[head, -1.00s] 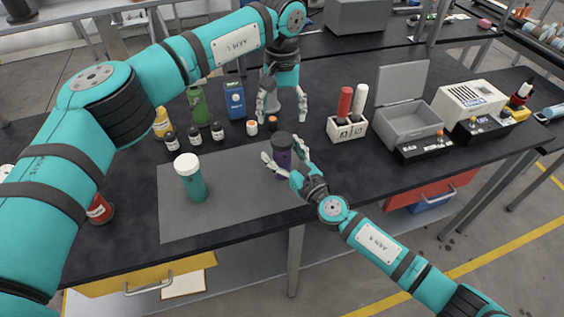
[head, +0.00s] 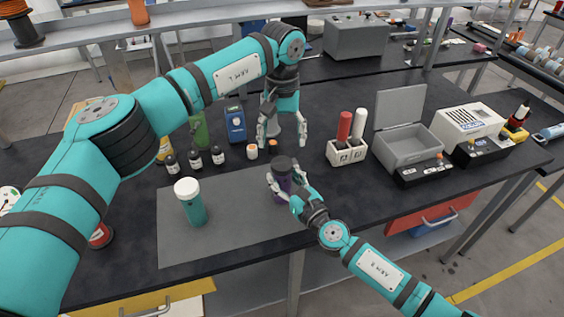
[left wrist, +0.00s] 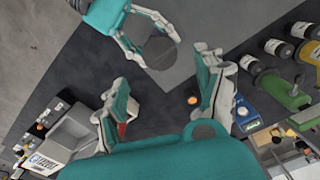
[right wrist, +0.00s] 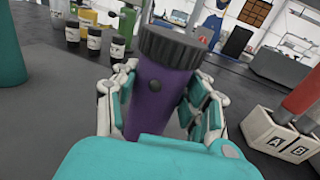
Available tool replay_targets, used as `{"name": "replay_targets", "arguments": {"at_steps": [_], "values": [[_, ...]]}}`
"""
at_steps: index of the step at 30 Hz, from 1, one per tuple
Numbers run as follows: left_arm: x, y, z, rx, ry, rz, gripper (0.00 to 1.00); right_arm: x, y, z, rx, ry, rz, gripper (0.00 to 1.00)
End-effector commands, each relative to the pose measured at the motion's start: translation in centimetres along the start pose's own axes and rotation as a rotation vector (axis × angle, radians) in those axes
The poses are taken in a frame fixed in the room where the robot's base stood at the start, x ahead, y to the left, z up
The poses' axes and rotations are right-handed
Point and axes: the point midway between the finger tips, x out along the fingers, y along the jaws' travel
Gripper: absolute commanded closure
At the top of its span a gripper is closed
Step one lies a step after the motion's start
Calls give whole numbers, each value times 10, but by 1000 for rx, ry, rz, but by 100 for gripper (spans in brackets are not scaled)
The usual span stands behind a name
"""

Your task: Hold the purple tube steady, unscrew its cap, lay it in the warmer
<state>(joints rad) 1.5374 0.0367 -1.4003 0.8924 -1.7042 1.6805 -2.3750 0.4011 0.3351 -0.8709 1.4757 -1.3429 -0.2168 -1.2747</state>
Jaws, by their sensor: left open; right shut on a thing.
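The purple tube (head: 283,186) stands upright on the grey mat with its dark ribbed cap (head: 283,164) on. My right gripper (head: 282,180) is shut on the tube's body below the cap; the right wrist view shows fingers on both sides of the purple body (right wrist: 160,98). My left gripper (head: 283,140) is open and empty, pointing down above and behind the tube. In the left wrist view the cap (left wrist: 160,52) lies beyond its spread fingers. The grey box with a raised lid (head: 405,150), seemingly the warmer, stands open at the right.
A teal tube with a white cap (head: 190,203) stands on the grey mat (head: 235,225), left of the purple tube. A white rack (head: 347,152) with red and white tubes stands between purple tube and grey box.

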Motion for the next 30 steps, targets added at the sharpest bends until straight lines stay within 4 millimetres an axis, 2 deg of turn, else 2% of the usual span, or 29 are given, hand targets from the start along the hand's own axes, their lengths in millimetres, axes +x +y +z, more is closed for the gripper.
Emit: {"name": "replay_targets", "arguments": {"at_steps": [5, 18, 24, 30], "values": [[10, 0, 0, 0, -3, 0, 29, 0, 0, 0, 0, 0, 0, 100], [72, 0, 1, 0, -3, 0, 29, 0, 0, 0, 0, 0, 0, 100], [80, 0, 0, 0, -1, 0, 29, 0, 0, 0, 0, 0, 0, 100], [81, 0, 0, 0, -1, 0, 29, 0, 0, 0, 0, 0, 0, 100]]}}
